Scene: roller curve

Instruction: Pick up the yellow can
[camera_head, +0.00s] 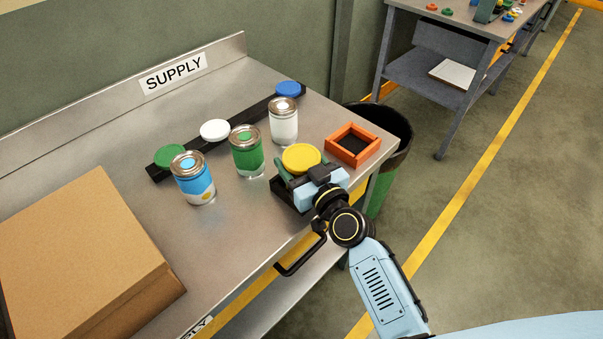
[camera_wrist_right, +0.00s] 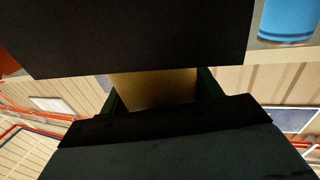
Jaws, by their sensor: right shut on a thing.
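The yellow can shows by its round yellow top (camera_head: 301,157) near the front edge of the steel table in the head view. My right gripper (camera_head: 299,174) is around it and shut on it, with dark green fingers at its sides. The gripper hides the can's body in the head view. In the wrist view, a dim yellow-brown surface of the can (camera_wrist_right: 155,88) fills the gap between the fingers. I cannot tell whether the can touches the table. My left gripper is not in view.
Blue (camera_head: 193,178), green (camera_head: 246,151) and white (camera_head: 283,121) cans stand to the left and behind. A black rack (camera_head: 188,150) with coloured lids lies behind them. An orange square frame (camera_head: 353,144) sits to the right. A cardboard box (camera_head: 85,255) fills the left.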

